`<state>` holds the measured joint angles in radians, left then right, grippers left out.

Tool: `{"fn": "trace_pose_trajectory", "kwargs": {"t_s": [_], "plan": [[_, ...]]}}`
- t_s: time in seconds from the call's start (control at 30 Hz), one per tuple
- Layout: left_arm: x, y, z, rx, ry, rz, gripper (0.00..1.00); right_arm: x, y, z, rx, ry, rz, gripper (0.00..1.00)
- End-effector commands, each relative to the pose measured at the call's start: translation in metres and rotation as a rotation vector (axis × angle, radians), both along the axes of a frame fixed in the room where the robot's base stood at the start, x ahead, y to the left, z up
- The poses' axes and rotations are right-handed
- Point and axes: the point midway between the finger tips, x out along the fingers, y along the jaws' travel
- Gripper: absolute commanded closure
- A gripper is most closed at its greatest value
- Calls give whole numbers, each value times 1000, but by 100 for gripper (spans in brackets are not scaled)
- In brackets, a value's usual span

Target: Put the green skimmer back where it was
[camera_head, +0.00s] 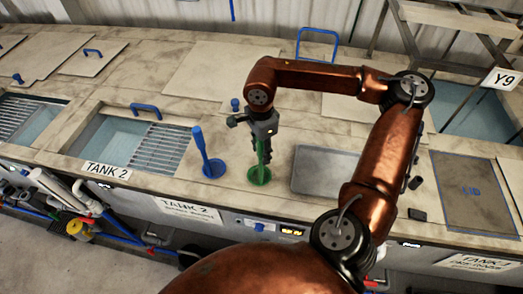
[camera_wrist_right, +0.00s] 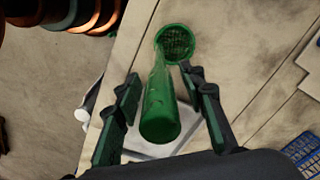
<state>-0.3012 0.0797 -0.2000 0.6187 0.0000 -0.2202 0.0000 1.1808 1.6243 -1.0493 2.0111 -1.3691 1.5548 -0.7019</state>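The green skimmer (camera_head: 259,175) stands upright on the counter, its round mesh end down and its handle up. In the right wrist view its mesh end (camera_wrist_right: 176,42) is at the top and its handle (camera_wrist_right: 160,115) points toward the camera. My right gripper (camera_head: 264,158) is above it, pointing down, with one finger on each side of the handle. In the wrist view the fingers (camera_wrist_right: 160,78) are apart, with a narrow gap showing beside the handle, so the gripper looks open around it. My left gripper is not in view.
A blue skimmer (camera_head: 207,155) stands upright just left of the green one. A grey tray (camera_head: 325,171) lies to the right. A tank with a grate (camera_head: 160,147) opens at left.

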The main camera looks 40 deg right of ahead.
Motion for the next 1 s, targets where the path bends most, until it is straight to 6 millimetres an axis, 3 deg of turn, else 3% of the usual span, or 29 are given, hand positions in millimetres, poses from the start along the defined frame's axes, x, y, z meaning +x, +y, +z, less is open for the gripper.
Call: {"fn": "trace_pose_trajectory", "kwargs": {"t_s": [0.27, 0.37, 0.7, 1.0], "plan": [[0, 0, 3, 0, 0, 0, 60, 1, 0, 6, 0, -2, -1, 63], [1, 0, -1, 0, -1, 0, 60, 2, 0, 19, 0, -5, -1, 63], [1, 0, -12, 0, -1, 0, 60, 1, 1, 90, 1, -4, 0, 63], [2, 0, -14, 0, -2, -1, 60, 0, 2, 121, 1, -1, 1, 63]]}}
